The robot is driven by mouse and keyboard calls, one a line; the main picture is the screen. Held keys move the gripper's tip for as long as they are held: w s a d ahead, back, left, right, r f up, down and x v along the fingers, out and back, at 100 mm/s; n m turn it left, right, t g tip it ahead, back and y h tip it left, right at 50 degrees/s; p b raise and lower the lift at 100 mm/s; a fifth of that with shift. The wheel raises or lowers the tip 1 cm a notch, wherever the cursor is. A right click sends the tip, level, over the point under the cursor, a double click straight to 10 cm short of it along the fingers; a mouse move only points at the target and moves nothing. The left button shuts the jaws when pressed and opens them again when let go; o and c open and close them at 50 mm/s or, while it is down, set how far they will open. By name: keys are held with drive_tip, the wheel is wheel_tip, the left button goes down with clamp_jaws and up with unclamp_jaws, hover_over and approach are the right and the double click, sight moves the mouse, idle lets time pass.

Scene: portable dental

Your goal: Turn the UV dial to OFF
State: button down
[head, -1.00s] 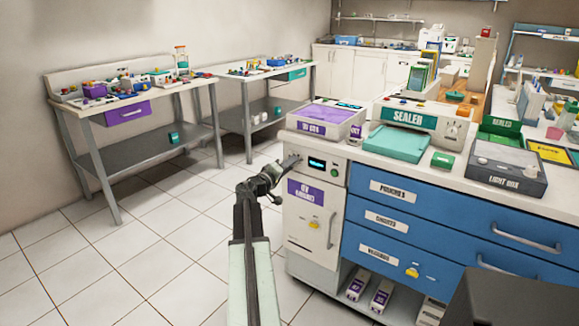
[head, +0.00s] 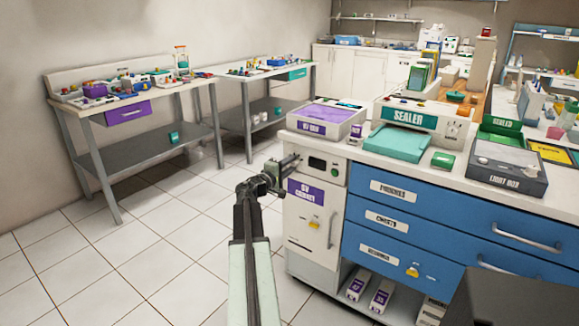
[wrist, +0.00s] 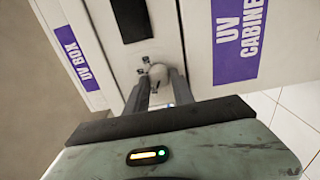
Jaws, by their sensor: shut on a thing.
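The UV cabinet (head: 300,235) is a white unit with a purple label, at the left end of the blue drawers. Its small display (head: 317,163) is dark; it also shows dark in the wrist view (wrist: 130,18). The pale dial (wrist: 157,74) sits on the panel beside the display, between my fingers. My gripper (wrist: 158,86) is shut on the dial. In the head view my gripper (head: 292,161) reaches the panel from the left and hides the dial. The dial's markings cannot be read.
The purple-topped UV box (head: 325,122) stands on the counter above the panel. A green button (head: 334,173) is right of the display. A door handle (head: 331,230) sticks out lower on the cabinet. The tiled floor (head: 150,260) at left is clear.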

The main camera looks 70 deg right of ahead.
drive_tip(key=shift+w, duration=0.1)
drive_tip(key=c, duration=1.1)
unclamp_jaws()
drive_tip(key=shift+d, duration=0.1)
drive_tip(key=shift+a, duration=0.2)
drive_tip(key=v, duration=0.7)
drive_tip(key=shift+a, duration=0.25)
drive_tip(key=shift+w, duration=0.1)
